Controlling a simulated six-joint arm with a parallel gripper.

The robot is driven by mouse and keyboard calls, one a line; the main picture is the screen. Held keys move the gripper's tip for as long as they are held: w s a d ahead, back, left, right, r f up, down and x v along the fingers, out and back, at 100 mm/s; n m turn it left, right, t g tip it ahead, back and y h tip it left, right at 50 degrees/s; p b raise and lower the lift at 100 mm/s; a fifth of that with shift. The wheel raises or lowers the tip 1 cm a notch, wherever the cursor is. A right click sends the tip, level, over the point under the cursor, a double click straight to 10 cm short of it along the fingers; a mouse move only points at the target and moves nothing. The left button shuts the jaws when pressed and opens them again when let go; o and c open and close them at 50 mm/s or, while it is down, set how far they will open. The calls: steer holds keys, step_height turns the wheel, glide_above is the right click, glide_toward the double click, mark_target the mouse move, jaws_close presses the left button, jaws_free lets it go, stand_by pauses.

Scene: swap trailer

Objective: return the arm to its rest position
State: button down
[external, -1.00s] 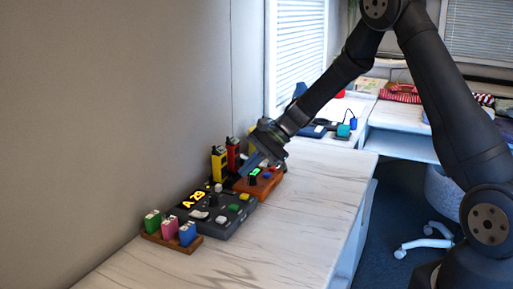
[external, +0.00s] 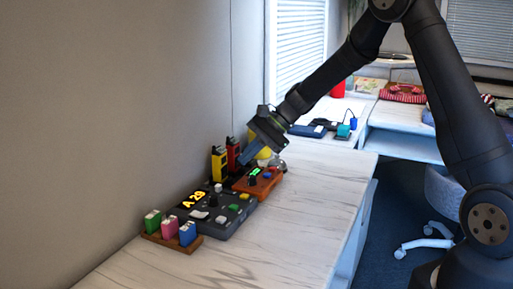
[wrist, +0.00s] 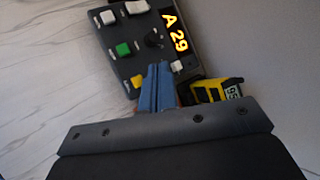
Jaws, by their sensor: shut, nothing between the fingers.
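My gripper (external: 250,152) is above the back of the bench, over the orange box and beside the red and yellow handsets. In the wrist view its blue fingers (wrist: 156,88) are together with nothing between them. The fingers are clear of the dark control box (external: 222,214), which reads "A 29" in yellow. The control box also shows in the wrist view (wrist: 134,45). My arm reaches in from the right, bent at a high elbow.
An orange box (external: 262,182) with a green display sits behind the control box. A yellow handset (external: 219,165) and a red handset (external: 233,153) stand by the wall. A wooden tray (external: 172,241) holds green, pink and blue blocks. The bench's front right (external: 310,215) is bare.

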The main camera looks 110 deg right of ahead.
step_height(320, 180, down, 5)
steer(key=shift+r, duration=0.2)
step_height(320, 180, up, 16)
steer(key=n+g+h, duration=0.1)
steer(key=n+g, duration=0.6)
steer(key=n, duration=1.1)
steer(key=shift+w+a+f+n+h, duration=0.2)
steer(key=shift+w+n+h, duration=0.1)
steer(key=shift+n, duration=0.1)
stand_by(0.3)
